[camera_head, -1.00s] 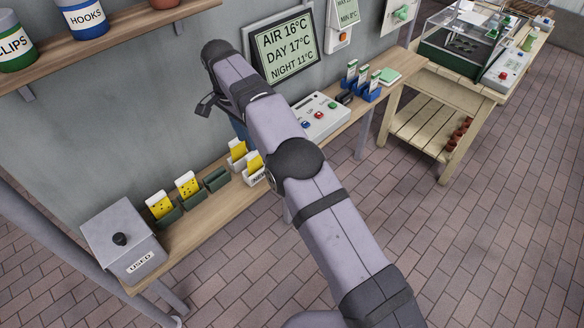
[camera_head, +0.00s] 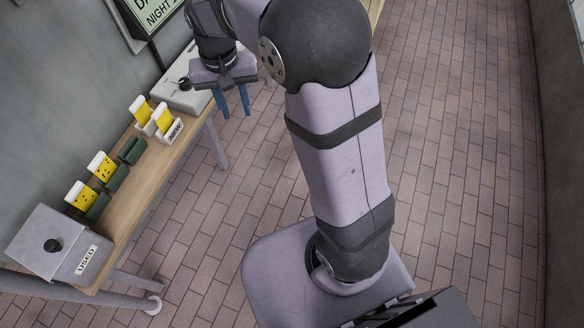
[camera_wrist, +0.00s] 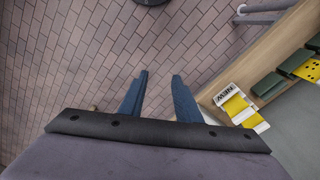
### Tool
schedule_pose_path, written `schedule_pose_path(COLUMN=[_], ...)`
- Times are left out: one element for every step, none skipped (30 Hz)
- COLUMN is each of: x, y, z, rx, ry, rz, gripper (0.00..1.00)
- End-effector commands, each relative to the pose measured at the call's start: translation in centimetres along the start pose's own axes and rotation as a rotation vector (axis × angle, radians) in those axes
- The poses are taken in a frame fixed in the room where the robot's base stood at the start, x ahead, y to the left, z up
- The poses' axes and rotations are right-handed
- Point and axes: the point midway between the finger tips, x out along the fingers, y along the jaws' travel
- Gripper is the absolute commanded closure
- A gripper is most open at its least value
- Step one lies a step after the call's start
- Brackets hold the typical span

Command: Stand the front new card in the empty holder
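Two yellow new cards stand in the white holder marked NEW (camera_head: 174,132). The front new card (camera_head: 160,117) is the one nearer the label; the other (camera_head: 141,108) is behind it. The empty holder (camera_head: 131,150) is a dark green stand on the shelf, beside the NEW holder; it also shows in the wrist view (camera_wrist: 268,85). My gripper (camera_head: 234,110) is open and empty, over the floor past the shelf's front edge, right of the NEW holder. In the wrist view, its two blue fingers (camera_wrist: 159,90) are apart with only floor tiles between them.
Two more green holders bear dotted yellow cards (camera_head: 103,167) (camera_head: 81,195). A grey box marked USED (camera_head: 60,245) stands at the shelf's near end. A grey button panel (camera_head: 188,88) sits beyond the NEW holder. The brick floor (camera_head: 450,150) on the right is clear.

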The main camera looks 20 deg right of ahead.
Motion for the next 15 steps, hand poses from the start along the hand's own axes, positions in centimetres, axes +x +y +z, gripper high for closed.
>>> schedule_pose_path(x=[0.3, 0.6, 0.9, 1.2, 1.5, 2.0, 2.3, 2.6, 3.0, 3.3, 3.6, 3.9, 4.2, 4.3, 4.6], y=[1.6, 2.5, 3.6, 4.3, 5.1, 6.0, 6.6, 7.2, 7.9, 8.3, 8.7, 9.2, 9.5, 9.8, 10.1], z=[1.6, 2.6, 3.9, 4.8, 5.8, 7.1, 8.1, 9.0, 10.2, 11.0, 11.8, 12.7, 13.4, 13.9, 14.5], rx=[-0.022, -0.041, -0.066, -0.084, -0.102, -0.124, -0.139, -0.155, -0.173, -0.186, -0.198, -0.212, -0.221, -0.23, -0.24], ry=[-0.006, -0.009, -0.012, -0.014, -0.015, -0.017, -0.02, -0.021, -0.024, -0.024, -0.025, -0.026, -0.028, -0.028, -0.029], rz=[-0.004, -0.006, -0.009, -0.012, -0.014, -0.017, -0.02, -0.022, -0.025, -0.027, -0.028, -0.03, -0.031, -0.033, -0.034], gripper=[0.7, 0.7, 0.7, 0.7, 0.7, 0.7, 0.7, 0.7, 0.7, 0.7, 0.7, 0.7, 0.7, 0.7, 0.7])
